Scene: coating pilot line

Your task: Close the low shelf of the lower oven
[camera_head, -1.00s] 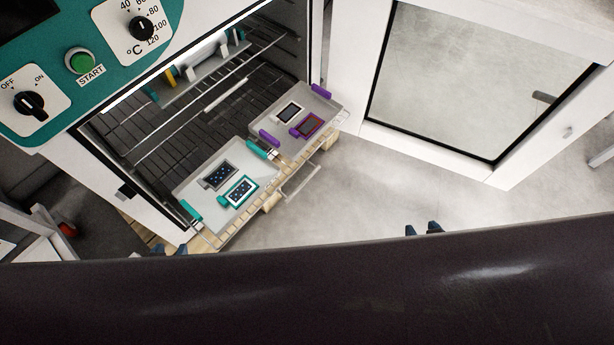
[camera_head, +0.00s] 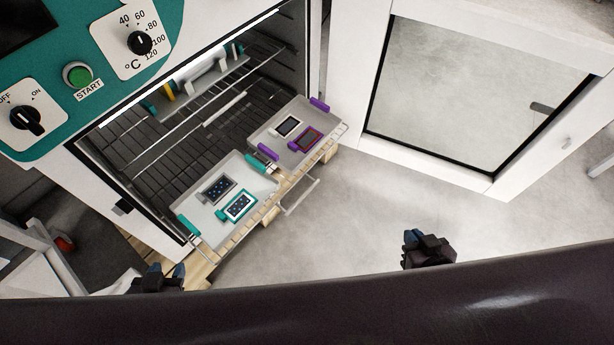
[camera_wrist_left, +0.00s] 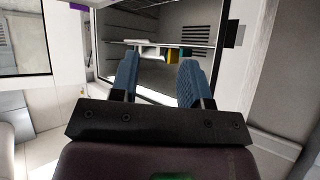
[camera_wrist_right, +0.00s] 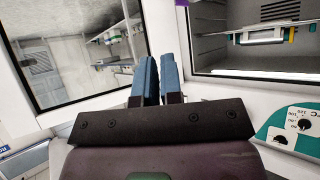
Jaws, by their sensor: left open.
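The low wire shelf (camera_head: 230,240) of the lower oven (camera_head: 150,228) is pulled out through the open front. Its bar handle (camera_head: 300,197) sticks out at the front edge. Two grey trays ride on it, one with teal grips (camera_head: 212,218) and one with purple grips (camera_head: 272,134), each bearing small framed plates. My left gripper (camera_head: 166,270) is open and empty, below and left of the shelf in the head view; its fingers (camera_wrist_left: 160,62) show apart. My right gripper (camera_head: 411,238) is right of the handle, apart from it; its fingers (camera_wrist_right: 158,62) are together with nothing between them.
The oven's white door (camera_head: 345,100) with a glass pane stands wide open at the right. A higher shelf (camera_head: 205,88) with a light carrier sits inside. The teal control panel (camera_head: 110,75) is at the upper left. Grey floor (camera_head: 350,215) right of the shelf is clear.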

